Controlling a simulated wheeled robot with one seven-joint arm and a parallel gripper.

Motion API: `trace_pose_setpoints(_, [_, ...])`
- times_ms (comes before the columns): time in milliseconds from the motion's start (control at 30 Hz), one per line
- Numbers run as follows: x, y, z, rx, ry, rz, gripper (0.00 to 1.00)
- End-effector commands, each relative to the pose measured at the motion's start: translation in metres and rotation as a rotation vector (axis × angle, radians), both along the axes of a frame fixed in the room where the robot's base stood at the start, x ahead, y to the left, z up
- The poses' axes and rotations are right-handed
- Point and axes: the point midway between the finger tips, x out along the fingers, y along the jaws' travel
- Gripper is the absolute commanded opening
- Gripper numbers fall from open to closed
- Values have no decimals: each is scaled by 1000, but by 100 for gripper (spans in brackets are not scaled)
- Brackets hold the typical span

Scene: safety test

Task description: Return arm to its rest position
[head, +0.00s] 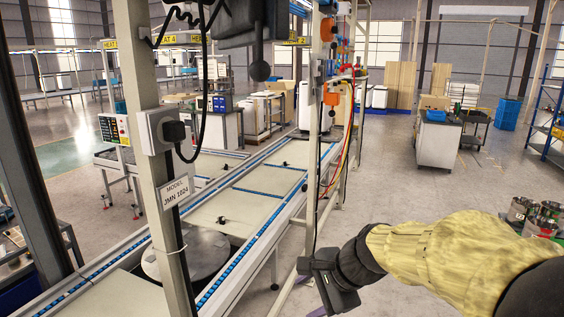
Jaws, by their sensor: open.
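My arm enters from the lower right in a yellow fabric sleeve (440,250). It reaches left across the lower part of the head view. My black gripper (322,284) is at its end, low in the middle of the picture. The gripper is open, and I see nothing held in it. It appears beside a pale metal upright (311,185) of the conveyor frame. I cannot tell whether they touch.
A conveyor line (262,190) with blue roller edges runs from lower left to back middle. A post (150,165) with a socket box stands at left. Metal pots (530,212) are at the right edge. A workbench (440,140) stands behind open floor.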

Motion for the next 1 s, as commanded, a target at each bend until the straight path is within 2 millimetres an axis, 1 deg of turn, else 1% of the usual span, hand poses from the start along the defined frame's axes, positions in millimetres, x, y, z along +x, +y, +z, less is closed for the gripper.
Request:
trace_pose_setpoints(33, [-12,-13,-21,-101,-12,79,56])
trace_pose_setpoints(100, [-27,-30,-45,-241,-38,210,56])
trace_pose_setpoints(200, [-49,-53,-75,-423,-72,422,56])
trace_pose_setpoints(300, [-70,-73,-98,-579,-104,657,56])
trace_pose_setpoints(400, [-86,-88,-115,-691,-136,869,56])
trace_pose_setpoints(500, [-95,-94,-123,-752,-160,1004,56])
trace_pose_setpoints(600, [-98,-97,-125,-772,-169,1055,56])
trace_pose_setpoints(933, [-97,-97,-125,-771,-169,1052,56])
trace_pose_setpoints(1000, [-97,-97,-125,-771,-170,1051,42])
